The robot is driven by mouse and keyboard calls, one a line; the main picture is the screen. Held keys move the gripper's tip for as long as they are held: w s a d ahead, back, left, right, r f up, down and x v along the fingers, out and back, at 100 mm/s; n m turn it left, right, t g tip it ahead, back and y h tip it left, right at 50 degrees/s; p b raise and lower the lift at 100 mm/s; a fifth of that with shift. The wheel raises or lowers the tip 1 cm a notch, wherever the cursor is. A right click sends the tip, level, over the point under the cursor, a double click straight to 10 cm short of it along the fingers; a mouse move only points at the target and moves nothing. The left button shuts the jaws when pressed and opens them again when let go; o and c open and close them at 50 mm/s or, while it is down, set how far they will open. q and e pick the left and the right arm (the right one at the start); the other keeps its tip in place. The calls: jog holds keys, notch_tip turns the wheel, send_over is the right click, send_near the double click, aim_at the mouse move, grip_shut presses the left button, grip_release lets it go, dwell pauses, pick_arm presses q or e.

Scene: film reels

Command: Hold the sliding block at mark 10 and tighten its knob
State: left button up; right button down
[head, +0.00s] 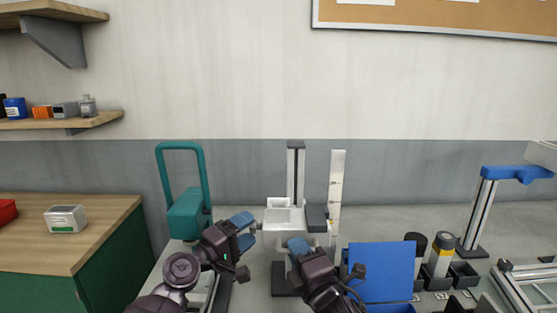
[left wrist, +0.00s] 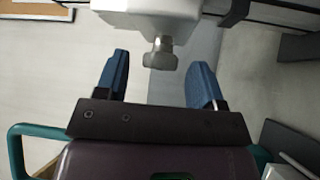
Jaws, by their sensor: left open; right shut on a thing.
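The white sliding block (head: 284,216) sits on an upright dark-and-grey column (head: 296,172), beside a tall white scale (head: 337,190) whose numbers are too small to read. My left gripper (head: 250,231) is open at the left of the block. In the left wrist view, the block (left wrist: 165,18) is at the top, and its grey knob (left wrist: 160,54) points down between my two blue fingertips, apart from both. My right gripper (head: 299,246) is shut at the block's lower front. Its fingers hide what they grip, which appears to be the block's lower part.
A teal-handled device (head: 187,215) stands left of the column, close to my left arm. A blue panel (head: 381,272), dark cylinders (head: 441,254) and a blue-topped stand (head: 517,173) occupy the right side. A wooden-topped cabinet (head: 95,230) is at left.

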pick_arm(q)
jog(key=shift+x, duration=1.2)
jog(key=shift+n+y, duration=0.4)
jog(key=shift+n, duration=0.1)
jog(key=n+g+y, duration=0.1)
jog(key=n+g, duration=0.1)
jog(key=shift+r+n+y, duration=0.1)
jog(key=shift+n+y, duration=0.2)
jog(key=n+g+y, duration=0.1)
jog(key=n+g, duration=0.1)
jog(key=g, duration=0.1)
jog(key=shift+n+g+y, duration=0.3)
jog(key=shift+g, duration=0.1)
jog(key=shift+d, duration=0.1)
jog(key=shift+c, duration=0.3)
